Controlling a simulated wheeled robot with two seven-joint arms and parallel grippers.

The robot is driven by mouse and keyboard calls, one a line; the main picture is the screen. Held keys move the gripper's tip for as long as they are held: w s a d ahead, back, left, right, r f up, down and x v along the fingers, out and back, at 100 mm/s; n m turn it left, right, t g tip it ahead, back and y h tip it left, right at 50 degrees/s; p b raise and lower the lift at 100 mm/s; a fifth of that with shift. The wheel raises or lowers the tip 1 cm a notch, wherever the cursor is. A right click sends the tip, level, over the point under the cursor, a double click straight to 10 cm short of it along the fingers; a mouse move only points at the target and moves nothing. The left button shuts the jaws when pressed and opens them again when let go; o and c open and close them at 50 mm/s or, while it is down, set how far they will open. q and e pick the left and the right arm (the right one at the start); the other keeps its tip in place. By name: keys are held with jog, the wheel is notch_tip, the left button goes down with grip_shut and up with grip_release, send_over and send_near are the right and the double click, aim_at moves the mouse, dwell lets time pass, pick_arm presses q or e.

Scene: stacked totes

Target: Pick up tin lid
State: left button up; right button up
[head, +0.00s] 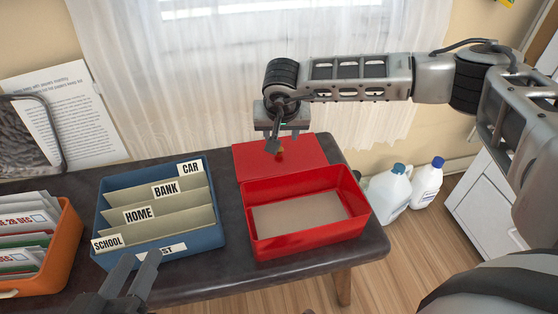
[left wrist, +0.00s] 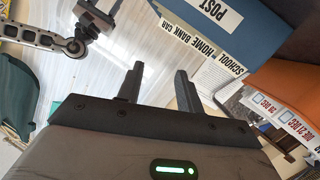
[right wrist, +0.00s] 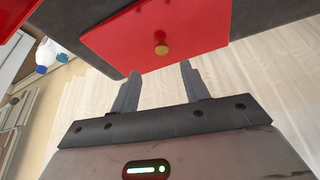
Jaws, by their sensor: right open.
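The red tin lid (head: 308,150) is a flat plate with a small brass knob (head: 279,154). It lies at the back of the dark bench, just behind the open red tin (head: 312,237). My right gripper (head: 276,143) hangs over the lid near the knob, partly covering it. In the right wrist view the fingers (right wrist: 158,77) are apart and empty, with the lid (right wrist: 195,28) and knob (right wrist: 161,48) beyond the tips. My left gripper (head: 138,262) is open and empty in front of the blue file box; its fingers show in the left wrist view (left wrist: 158,78).
The blue file box (head: 212,228) with labelled dividers stands left of the tin. An orange box (head: 72,225) of envelopes is further left. White jugs (head: 388,192) stand on the floor to the right. A curtain (head: 180,90) hangs behind the bench.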

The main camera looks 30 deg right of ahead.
aim_at(279, 151)
jog(key=b+x, duration=0.1)
jog(key=x, duration=0.1)
jog(key=b+x, duration=0.1)
jog(key=x, duration=0.1)
jog(key=b+x, duration=0.1)
jog(key=x, duration=0.2)
jog(key=shift+s+a+f, duration=0.1)
jog(key=shift+a+f, duration=0.05)
jog(key=shift+a, duration=0.1)
jog(key=shift+d+f, duration=0.1)
jog(key=shift+f, duration=0.15)
pick_arm(q)
jog(key=shift+d+r+n+t+h, duration=0.4)
jog(key=shift+r+n+h, duration=0.2)
pick_arm(e)
grip_shut()
